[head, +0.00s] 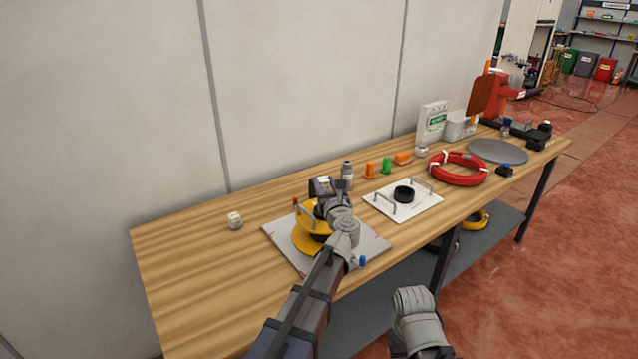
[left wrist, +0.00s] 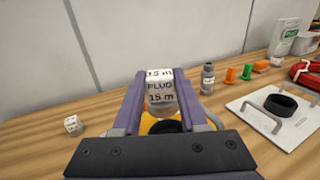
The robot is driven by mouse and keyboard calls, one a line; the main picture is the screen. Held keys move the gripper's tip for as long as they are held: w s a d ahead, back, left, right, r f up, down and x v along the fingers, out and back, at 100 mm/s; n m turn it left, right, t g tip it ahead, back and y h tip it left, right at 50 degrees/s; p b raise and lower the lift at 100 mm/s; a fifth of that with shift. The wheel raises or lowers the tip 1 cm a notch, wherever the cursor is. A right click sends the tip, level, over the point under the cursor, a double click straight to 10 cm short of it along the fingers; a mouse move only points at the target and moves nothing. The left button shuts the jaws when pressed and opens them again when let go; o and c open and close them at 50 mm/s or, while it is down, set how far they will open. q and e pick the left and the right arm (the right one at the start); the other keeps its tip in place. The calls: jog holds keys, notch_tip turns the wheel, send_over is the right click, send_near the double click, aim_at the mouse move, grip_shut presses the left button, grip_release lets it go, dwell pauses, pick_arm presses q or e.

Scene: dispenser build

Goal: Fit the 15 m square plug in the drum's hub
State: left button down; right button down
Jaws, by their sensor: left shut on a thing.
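My left gripper (head: 324,188) is shut on a white plug, whose faces read "15 m" and "PLUG" in the left wrist view (left wrist: 160,89). The plug is gripped between the two purple fingers (left wrist: 160,100). The yellow drum (head: 308,246) lies on a pale square board at the near middle of the bench. My gripper is above the drum, with a gap that I cannot judge. In the left wrist view, part of the drum (left wrist: 148,121) shows below the plug, with a dark round opening (left wrist: 166,127). My arm hides much of the drum in the head view.
A small white labelled block (head: 235,221) stands on the bench at left. A grey bottle (head: 347,176), orange (head: 370,170) and green (head: 386,166) pieces stand behind. A white plate with handles (head: 424,205) and a red coil (head: 440,172) lie to the right.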

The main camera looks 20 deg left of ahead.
pick_arm(q)
jog(key=shift+d, duration=0.3)
jog(key=shift+f, duration=0.1)
notch_tip(320, 180, down, 6)
jog(key=b, duration=0.6)
jog(key=shift+r, duration=0.2)
jog(key=shift+f+b, duration=0.55)
jog(key=shift+f, duration=0.1)
dwell(0.9)
jog(key=c, duration=0.7)
grip_release()
jog(key=shift+r, duration=0.1)
jog(key=shift+c, duration=0.2)
jog(key=v, duration=1.1)
